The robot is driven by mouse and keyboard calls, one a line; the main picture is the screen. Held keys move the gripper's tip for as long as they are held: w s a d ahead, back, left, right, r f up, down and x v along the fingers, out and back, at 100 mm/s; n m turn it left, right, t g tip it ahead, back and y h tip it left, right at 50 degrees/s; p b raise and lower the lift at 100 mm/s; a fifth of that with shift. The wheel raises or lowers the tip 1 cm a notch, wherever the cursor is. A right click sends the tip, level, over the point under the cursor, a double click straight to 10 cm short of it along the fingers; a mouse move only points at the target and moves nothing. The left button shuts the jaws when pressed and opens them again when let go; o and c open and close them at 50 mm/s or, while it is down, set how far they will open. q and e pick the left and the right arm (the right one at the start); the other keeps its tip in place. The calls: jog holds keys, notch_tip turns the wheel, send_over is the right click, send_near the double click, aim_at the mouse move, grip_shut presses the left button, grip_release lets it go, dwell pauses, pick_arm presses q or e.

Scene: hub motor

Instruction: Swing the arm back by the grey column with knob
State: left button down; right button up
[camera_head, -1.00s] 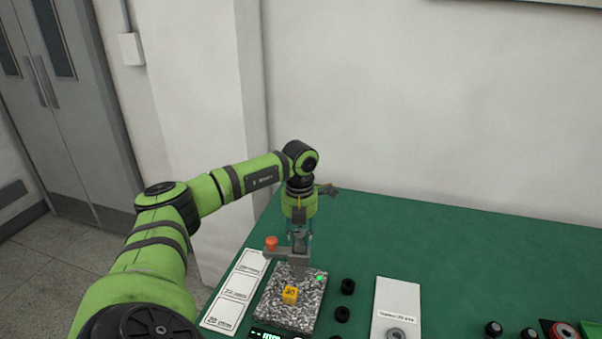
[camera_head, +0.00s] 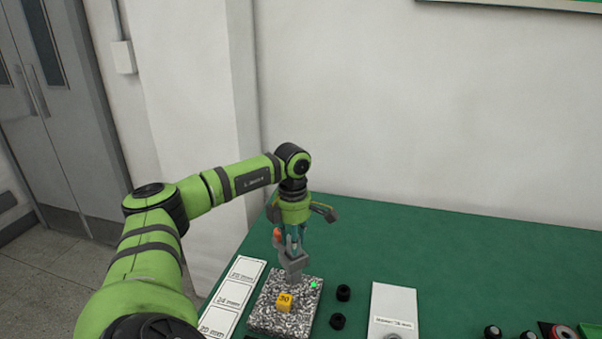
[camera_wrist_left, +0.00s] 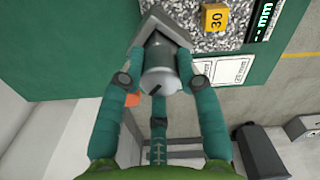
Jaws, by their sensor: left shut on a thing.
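The grey column with knob (camera_head: 295,265) stands at the rear of a speckled granite base (camera_head: 262,318). My left gripper (camera_head: 294,243) points down over it. In the left wrist view its teal fingers close around the round grey knob (camera_wrist_left: 160,80). An orange part (camera_head: 278,238) shows at the left of the fingers; in the wrist view it is mostly hidden behind the left finger. A yellow block marked 30 (camera_head: 285,300) sits on the base, in front of the column and apart from it. My right gripper is not in view.
White size cards (camera_head: 232,294) lie left of the base. Two black cylinders (camera_head: 343,293) stand to its right, then a white labelled plate (camera_head: 393,305). More small parts (camera_head: 492,332) are at the far right. The green table (camera_head: 440,240) is clear behind them.

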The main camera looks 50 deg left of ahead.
pick_arm(q)
jog(key=shift+s+f+m, duration=0.1)
jog(key=shift+f+m, duration=0.05)
jog(key=shift+m, duration=1.55)
jog(key=c, duration=0.9)
grip_release()
jog(key=shift+o, duration=0.2)
jog(key=shift+r, duration=0.3)
notch_tip(320, 180, up, 12)
jog(key=shift+f, duration=0.2)
